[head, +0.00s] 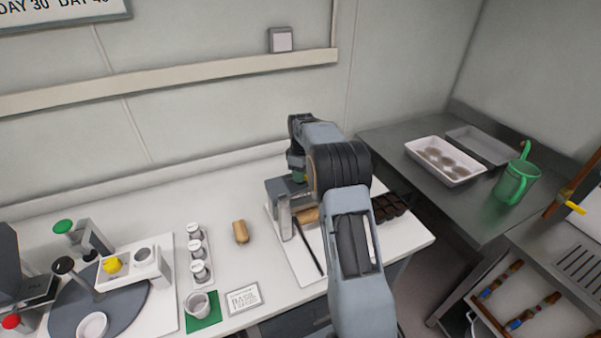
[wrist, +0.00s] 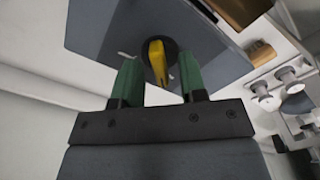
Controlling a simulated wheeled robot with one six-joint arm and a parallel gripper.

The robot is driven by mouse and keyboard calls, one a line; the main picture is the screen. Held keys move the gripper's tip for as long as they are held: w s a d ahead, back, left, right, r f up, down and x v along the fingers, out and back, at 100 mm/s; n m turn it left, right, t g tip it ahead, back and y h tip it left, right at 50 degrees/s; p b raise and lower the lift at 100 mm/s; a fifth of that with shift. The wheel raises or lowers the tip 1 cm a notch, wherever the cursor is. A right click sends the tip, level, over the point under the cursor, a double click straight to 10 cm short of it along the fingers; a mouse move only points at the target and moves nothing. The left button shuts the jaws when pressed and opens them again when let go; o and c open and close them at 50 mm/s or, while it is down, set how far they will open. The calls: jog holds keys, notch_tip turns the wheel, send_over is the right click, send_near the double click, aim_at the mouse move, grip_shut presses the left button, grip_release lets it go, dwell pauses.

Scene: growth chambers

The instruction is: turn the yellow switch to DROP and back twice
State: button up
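In the wrist view, a yellow switch lever (wrist: 157,62) stands on a round black base on a dark grey panel (wrist: 95,25). My gripper (wrist: 160,72) has two green fingers, one on each side of the lever, with a visible gap on the left. The gripper is open. In the head view, my gripper (head: 298,178) is low over a grey box (head: 278,187) on the white bench, and my arm hides most of the switch. No DROP marking is readable.
A wooden block (head: 241,231) and a rack of white-capped bottles (head: 210,279) stand left of my arm. A white tray (head: 307,274) with a dark rod and dark cells lies beside and under the arm. Another yellow knob (head: 112,265) sits on a device at far left.

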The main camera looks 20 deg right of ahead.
jog(key=shift+f, duration=0.15)
grip_shut()
dwell(0.4)
